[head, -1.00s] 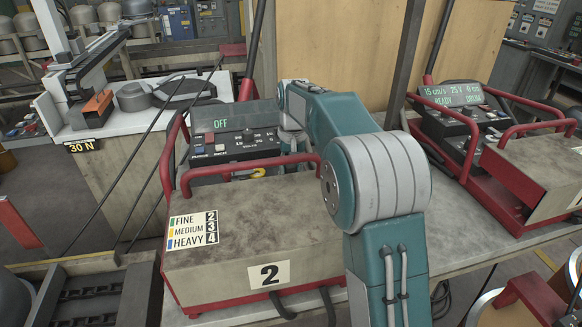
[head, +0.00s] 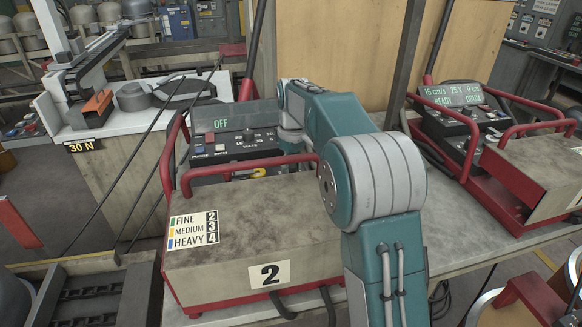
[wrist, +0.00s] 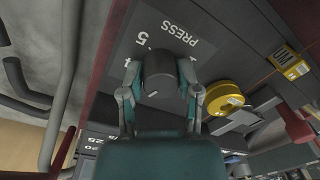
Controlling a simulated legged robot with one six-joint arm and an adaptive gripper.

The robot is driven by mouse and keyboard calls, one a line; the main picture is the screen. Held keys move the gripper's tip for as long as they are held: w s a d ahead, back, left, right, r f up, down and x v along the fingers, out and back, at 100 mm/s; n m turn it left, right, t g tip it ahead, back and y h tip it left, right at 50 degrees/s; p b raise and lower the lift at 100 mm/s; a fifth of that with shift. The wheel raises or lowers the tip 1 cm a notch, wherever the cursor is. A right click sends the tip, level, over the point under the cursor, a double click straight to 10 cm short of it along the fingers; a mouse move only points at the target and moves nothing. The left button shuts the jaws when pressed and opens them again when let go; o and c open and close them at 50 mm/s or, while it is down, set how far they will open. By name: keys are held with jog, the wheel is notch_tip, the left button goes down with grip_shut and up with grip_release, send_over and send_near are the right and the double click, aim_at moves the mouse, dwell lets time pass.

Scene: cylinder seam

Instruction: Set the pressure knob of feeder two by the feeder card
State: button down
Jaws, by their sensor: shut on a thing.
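Feeder two (head: 300,225), a worn beige case on a red frame marked 2, stands at the centre of the head view. Its card (head: 194,230) lists FINE 2, MEDIUM 3, HEAVY 4, with green, yellow and blue bars. Its display (head: 222,118) shows OFF. In the wrist view, the dark round pressure knob (wrist: 160,76) sits beside the lettering PRESS, with the numbers 4 and 5 partly visible. My gripper (wrist: 160,72) is shut on this knob, one finger on each side. The knob's pointer setting cannot be read clearly. My arm hides the gripper in the head view.
A yellow round part (wrist: 224,98) lies close to the right finger in the wrist view. Red tube rails (head: 250,168) surround the feeder's panel. A second feeder (head: 530,175) with a lit display stands to the right. Thin dark rods cross the left side.

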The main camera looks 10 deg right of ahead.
jog(key=shift+s+f, duration=0.1)
jog(key=shift+f, duration=0.1)
dwell(0.4)
jog(key=shift+c, duration=1.5)
grip_release()
jog(key=shift+r, duration=0.1)
jog(key=shift+r, duration=0.15)
jog(key=shift+r, duration=0.3)
notch_tip(320, 180, up, 11)
jog(key=shift+w+d, duration=0.2)
jog(key=shift+w, duration=0.05)
